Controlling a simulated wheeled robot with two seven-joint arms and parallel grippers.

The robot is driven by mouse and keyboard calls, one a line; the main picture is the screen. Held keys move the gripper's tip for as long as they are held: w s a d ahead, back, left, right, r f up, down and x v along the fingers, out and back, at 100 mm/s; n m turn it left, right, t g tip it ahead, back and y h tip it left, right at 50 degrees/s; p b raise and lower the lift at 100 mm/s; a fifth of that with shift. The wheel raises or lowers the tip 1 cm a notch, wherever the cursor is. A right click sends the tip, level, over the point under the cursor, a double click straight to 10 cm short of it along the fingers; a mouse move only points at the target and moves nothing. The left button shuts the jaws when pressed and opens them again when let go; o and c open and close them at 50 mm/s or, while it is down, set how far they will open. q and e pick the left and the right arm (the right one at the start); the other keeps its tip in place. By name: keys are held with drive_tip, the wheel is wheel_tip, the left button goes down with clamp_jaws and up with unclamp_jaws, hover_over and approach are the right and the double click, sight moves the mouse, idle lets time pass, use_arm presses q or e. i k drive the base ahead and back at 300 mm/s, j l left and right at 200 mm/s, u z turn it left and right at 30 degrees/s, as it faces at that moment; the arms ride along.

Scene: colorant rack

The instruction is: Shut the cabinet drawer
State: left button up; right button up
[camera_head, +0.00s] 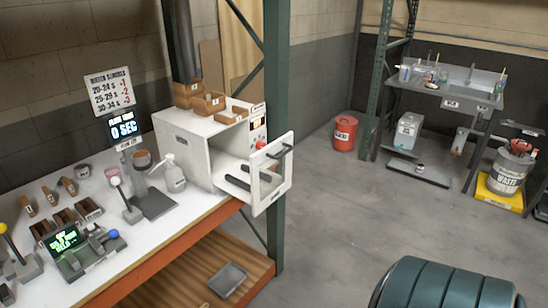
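A white box-shaped cabinet (208,148) stands at the right end of the workbench. A gap shows between the panel and the body, so the drawer is open. Dark elongated shapes lie low in the opening; I cannot tell what they are. A red knob and a small display are on the cabinet's front right strip. Neither of my grippers is in view.
The workbench (112,272) holds wooden trays, a bottle (174,174), scales and a timer display (124,128). A green post (276,110) rises close behind the panel. A teal ribbed object (445,287) is at bottom right. Open floor (345,215) lies right of the bench.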

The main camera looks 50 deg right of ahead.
sight(258, 187)
drive_tip(key=i+j, duration=0.2)
drive_tip(key=i, duration=0.2)
drive_tip(key=i+j, duration=0.15)
drive_tip(key=i, duration=0.2)
drive_tip(key=i+j, duration=0.2)
drive_tip(key=i, duration=0.2)
drive_tip(key=z, duration=2.5)
